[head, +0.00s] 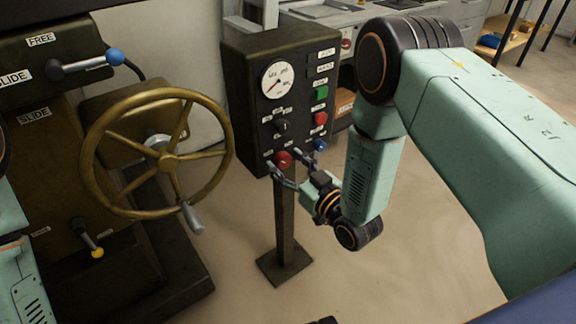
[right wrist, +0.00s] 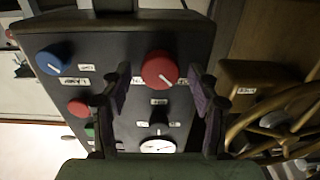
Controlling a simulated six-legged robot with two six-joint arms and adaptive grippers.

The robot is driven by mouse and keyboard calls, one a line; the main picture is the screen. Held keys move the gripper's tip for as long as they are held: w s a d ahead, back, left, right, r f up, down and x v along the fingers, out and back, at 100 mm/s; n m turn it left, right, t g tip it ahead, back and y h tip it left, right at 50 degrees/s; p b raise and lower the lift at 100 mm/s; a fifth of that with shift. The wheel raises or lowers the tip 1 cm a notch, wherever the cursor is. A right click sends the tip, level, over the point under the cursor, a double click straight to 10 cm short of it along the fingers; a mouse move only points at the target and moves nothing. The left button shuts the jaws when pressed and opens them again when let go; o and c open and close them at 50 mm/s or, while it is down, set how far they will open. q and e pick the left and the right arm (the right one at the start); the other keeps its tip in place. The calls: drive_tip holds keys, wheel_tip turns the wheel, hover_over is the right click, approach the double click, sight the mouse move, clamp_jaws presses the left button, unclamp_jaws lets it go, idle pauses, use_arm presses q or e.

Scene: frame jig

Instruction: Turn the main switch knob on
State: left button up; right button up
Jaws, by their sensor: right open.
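A dark control box (head: 240,100) stands on a post. A round red knob with a white pointer line (head: 283,159) sits low on its face; it also shows in the right wrist view (right wrist: 160,68). The small labels are too blurred to tell for sure which control is the main switch. My right gripper (head: 290,168) is open in front of the red knob. In the right wrist view its two fingers stand on either side of that knob, with gaps showing; I cannot tell whether they touch it. My left gripper is not in view.
A blue knob (head: 320,145), a black selector (head: 281,126), a red button (head: 320,118), a green button (head: 321,93) and a gauge (head: 277,80) share the panel. A brass handwheel (head: 225,150) stands close left. The floor (head: 370,280) at front right is clear.

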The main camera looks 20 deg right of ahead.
drive_tip(key=shift+c, duration=0.2)
drive_tip(key=c, duration=1.1)
drive_tip(key=shift+m, duration=0.3)
drive_tip(key=m+p, duration=0.2)
drive_tip(key=m, duration=0.1)
drive_tip(key=shift+m, duration=0.3)
drive_tip(key=m+p, duration=0.1)
drive_tip(key=m, duration=0.3)
drive_tip(key=shift+d, duration=0.1)
drive_tip(key=m+p, duration=0.1)
drive_tip(key=m, duration=0.4)
drive_tip(key=shift+w+f, duration=0.1)
drive_tip(key=m+p, duration=0.1)
drive_tip(key=m, duration=0.3)
drive_tip(key=shift+f+m, duration=0.15)
drive_tip(key=shift+m, duration=0.15)
